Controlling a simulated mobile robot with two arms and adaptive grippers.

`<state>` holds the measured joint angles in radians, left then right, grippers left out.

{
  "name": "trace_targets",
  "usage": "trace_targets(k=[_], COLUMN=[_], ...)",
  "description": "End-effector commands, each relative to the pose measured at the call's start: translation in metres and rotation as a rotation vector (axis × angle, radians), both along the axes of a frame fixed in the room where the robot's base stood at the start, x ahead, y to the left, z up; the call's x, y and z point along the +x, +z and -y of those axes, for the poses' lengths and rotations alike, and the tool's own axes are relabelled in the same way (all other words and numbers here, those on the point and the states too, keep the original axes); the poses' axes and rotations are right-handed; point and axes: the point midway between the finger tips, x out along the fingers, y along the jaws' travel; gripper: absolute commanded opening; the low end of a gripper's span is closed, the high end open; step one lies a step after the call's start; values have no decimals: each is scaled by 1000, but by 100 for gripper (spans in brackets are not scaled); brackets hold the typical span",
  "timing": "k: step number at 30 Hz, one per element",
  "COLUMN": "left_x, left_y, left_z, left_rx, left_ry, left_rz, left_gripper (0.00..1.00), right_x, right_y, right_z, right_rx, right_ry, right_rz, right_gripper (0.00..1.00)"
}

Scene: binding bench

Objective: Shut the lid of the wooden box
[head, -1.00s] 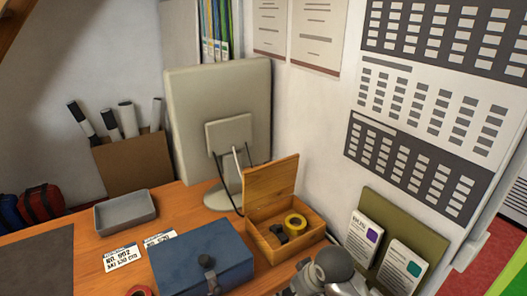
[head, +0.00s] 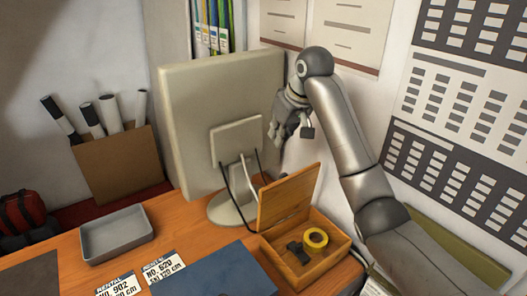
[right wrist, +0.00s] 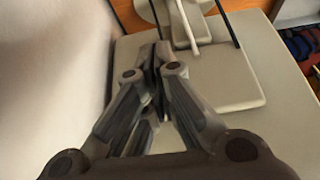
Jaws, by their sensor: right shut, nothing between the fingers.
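The wooden box (head: 342,249) sits on the bench beside the monitor, with its lid (head: 287,198) standing open and leaning back on its hinge side. A yellow tape roll (head: 315,238) and dark small pieces (head: 298,253) lie inside. My right gripper (head: 291,130) is above the lid, beside the monitor's right edge and near the wall, apart from the box. Its fingers are shut with nothing between them, and they also show in the right wrist view (right wrist: 156,65). The box is not seen in the right wrist view. My left gripper is not in view.
The monitor (head: 185,120), with its stand and cables, is close to the lid and my right gripper. A grey tray (head: 116,233) and label cards (head: 163,268) are further left. My right forearm passes above the box's right side.

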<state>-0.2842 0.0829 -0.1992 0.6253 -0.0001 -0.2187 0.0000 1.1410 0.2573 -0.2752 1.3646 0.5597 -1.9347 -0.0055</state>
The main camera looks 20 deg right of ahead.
Motion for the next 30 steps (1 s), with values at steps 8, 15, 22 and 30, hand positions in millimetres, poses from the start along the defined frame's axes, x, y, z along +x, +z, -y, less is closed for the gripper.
trace_targets(k=[8,15,22,30], left_x=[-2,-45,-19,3], left_y=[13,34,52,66], left_z=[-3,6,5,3], left_rx=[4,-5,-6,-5], left_ry=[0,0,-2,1], left_rz=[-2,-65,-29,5], left_gripper=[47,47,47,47], right_x=[11,32,31,10], right_y=[-17,-62,-85,-88], right_z=[-3,-11,-9,-3], right_rx=[1,2,1,1], right_ry=[-1,0,-1,-1], right_rz=[-5,-6,1,1], right_gripper=[0,0,0,0])
